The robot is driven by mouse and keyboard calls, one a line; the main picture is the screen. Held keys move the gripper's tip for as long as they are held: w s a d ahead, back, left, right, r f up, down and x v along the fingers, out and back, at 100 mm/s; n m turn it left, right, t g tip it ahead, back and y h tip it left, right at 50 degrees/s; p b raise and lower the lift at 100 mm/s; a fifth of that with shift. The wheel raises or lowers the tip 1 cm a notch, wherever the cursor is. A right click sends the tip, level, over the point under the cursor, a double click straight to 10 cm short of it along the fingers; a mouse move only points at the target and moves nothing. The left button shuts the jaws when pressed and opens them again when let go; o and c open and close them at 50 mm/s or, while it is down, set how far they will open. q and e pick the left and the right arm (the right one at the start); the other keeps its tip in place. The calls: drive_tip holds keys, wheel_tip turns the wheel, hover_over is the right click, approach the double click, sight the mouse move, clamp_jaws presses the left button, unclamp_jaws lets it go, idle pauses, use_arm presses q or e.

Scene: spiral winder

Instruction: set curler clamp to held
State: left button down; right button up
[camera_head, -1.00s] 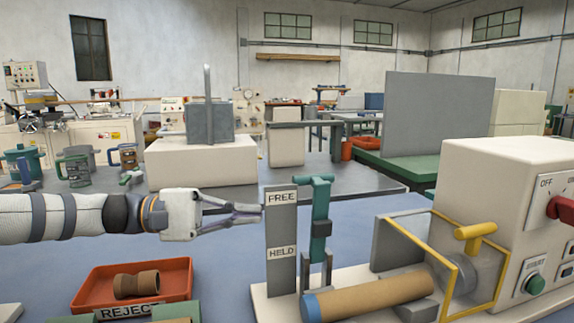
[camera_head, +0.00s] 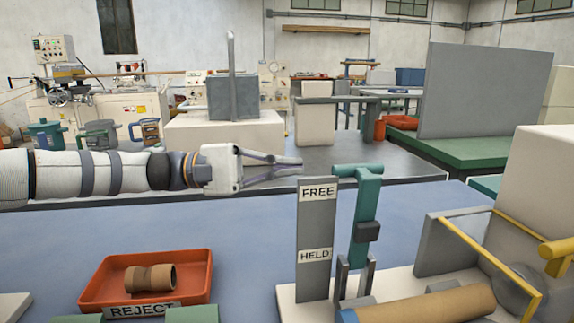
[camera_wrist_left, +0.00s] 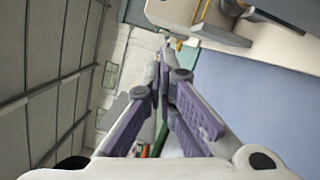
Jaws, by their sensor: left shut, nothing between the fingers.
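The curler clamp is a teal lever (camera_head: 366,215) standing upright beside a grey plate (camera_head: 316,240) marked FREE at the top and HELD lower down. Its teal handle (camera_head: 356,170) sits at the height of the FREE label. A brown tube (camera_head: 430,303) with a blue end lies at the foot of the clamp. My left gripper (camera_head: 300,164) is shut and empty, its tips just left of the plate's top and the handle; whether they touch I cannot tell. In the left wrist view its purple-padded fingers (camera_wrist_left: 165,65) meet at the tips. My right gripper is not in view.
A red tray (camera_head: 195,270) marked REJECT holds a brown spool (camera_head: 150,278) at the lower left. A yellow guard frame (camera_head: 484,252) and a cream machine body (camera_head: 545,200) stand at the right. The blue surface (camera_head: 250,235) between tray and clamp is clear.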

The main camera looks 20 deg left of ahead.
use_arm(q)
drive_tip(key=d+r+p, duration=0.1)
drive_tip(key=d, duration=0.6)
drive_tip(key=shift+s+d+r+p, duration=0.3)
drive_tip(key=shift+s+d+p, duration=0.05)
drive_tip(key=shift+s+d, duration=0.1)
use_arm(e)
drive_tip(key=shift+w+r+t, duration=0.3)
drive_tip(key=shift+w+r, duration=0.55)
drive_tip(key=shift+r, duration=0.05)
use_arm(q)
drive_tip(key=shift+r, duration=0.1)
